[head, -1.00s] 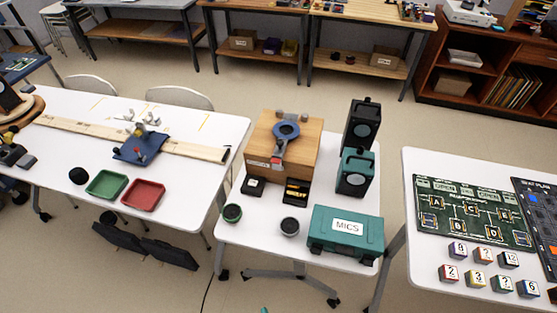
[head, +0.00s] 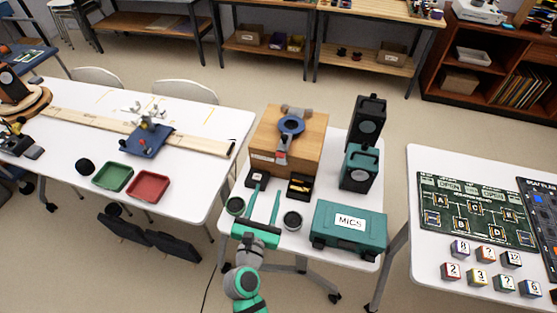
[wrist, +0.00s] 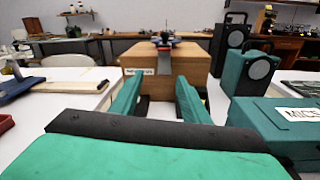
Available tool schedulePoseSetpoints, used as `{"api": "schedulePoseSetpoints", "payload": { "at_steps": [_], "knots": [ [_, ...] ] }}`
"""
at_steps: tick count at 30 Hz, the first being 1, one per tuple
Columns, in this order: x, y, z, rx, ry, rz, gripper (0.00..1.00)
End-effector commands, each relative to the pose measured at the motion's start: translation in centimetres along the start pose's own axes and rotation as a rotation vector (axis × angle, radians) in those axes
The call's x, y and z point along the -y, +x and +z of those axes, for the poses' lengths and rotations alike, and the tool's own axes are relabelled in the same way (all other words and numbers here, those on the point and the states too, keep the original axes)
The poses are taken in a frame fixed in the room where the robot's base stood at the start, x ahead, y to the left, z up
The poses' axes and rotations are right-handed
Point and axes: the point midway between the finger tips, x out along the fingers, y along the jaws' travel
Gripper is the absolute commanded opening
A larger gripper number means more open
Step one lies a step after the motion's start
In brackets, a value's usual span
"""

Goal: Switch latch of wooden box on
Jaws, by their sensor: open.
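The wooden box (head: 303,130) stands at the back of the small white table, with a blue ring (head: 291,125) and grey fittings on its top. A latch with a grey and red part (head: 282,150) lies at the box's front top edge; whether it is on or off I cannot tell. The box (wrist: 190,66) is straight ahead in the wrist view, its latch small and hard to make out. My gripper (head: 265,189) is open and empty, in front of the box and apart from it, its teal fingers pointing at the box. It also shows in the wrist view (wrist: 155,88).
A teal MICS case (head: 350,229) stands at the front right. Black and teal speakers (head: 367,122) are right of the box. Small black trays (head: 300,187) and round cups (head: 292,220) sit before the box. Left is a table with green and red trays (head: 148,186).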

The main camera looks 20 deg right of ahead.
Motion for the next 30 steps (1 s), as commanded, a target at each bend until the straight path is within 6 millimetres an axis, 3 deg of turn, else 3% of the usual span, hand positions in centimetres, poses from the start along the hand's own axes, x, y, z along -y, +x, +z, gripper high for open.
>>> {"api": "schedulePoseSetpoints", "payload": {
  "at_steps": [6, 11, 24, 30],
  "knots": [
    [-0.2, 1.9, 2.3, 0.047, -0.148, -0.060, 0.42],
    [0.0, 3.4, 2.5, 0.050, -0.159, -0.068, 0.42],
    [0.5, 10.6, 2.8, 0.049, -0.156, -0.066, 0.42],
    [0.7, 12.3, 2.9, 0.048, -0.156, -0.067, 0.42]
  ]
}}
